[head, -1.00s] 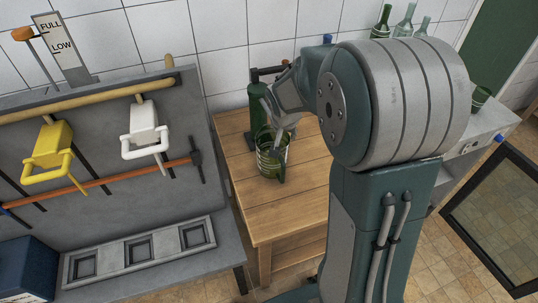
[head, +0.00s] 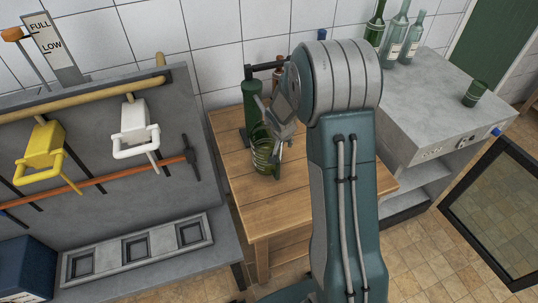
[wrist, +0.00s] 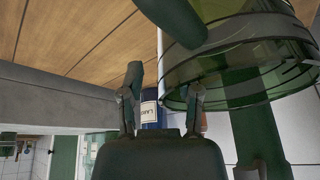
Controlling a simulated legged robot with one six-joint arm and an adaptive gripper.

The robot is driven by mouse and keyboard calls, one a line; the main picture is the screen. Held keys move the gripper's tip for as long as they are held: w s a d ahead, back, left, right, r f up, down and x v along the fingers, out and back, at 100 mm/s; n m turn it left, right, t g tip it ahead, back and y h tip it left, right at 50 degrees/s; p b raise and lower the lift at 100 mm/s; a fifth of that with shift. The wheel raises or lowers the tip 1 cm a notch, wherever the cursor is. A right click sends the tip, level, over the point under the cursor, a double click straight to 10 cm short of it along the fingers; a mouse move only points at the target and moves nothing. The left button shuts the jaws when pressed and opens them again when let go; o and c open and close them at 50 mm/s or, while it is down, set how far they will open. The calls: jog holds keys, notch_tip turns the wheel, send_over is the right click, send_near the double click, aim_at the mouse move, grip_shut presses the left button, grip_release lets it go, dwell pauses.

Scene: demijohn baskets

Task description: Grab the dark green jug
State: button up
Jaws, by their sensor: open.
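The green see-through ribbed jug (head: 262,156) stands on the wooden table in the head view. In the wrist view, which is upside down, the jug (wrist: 245,55) fills the upper right, partly cut off by the frame. A dark green bar beside it may be its handle; I cannot tell for sure. My gripper (head: 283,132) is at the jug's right side in the head view. In the wrist view my gripper (wrist: 165,82) has its fingers apart with nothing held between them. One finger overlaps the jug's edge; contact cannot be told.
A tall dark green cylinder (head: 252,108) stands just behind the jug. A grey rack with yellow (head: 45,150) and white (head: 135,130) handled holders is left. Bottles (head: 396,35) and a green cup (head: 475,94) stand on the grey counter at right. The table's front (head: 285,205) is clear.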

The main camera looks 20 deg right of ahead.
jog(key=shift+w+a+f, duration=0.1)
jog(key=shift+f, duration=0.1)
jog(key=shift+a, duration=0.15)
grip_shut()
jog(key=shift+r, duration=0.1)
jog(key=shift+r, duration=1.35)
jog(key=s+a, duration=0.4)
jog(key=s, duration=0.3)
jog(key=s+a, duration=0.5)
jog(key=s, duration=0.3)
jog(key=shift+s+r, duration=0.15)
jog(key=shift+r, duration=0.2)
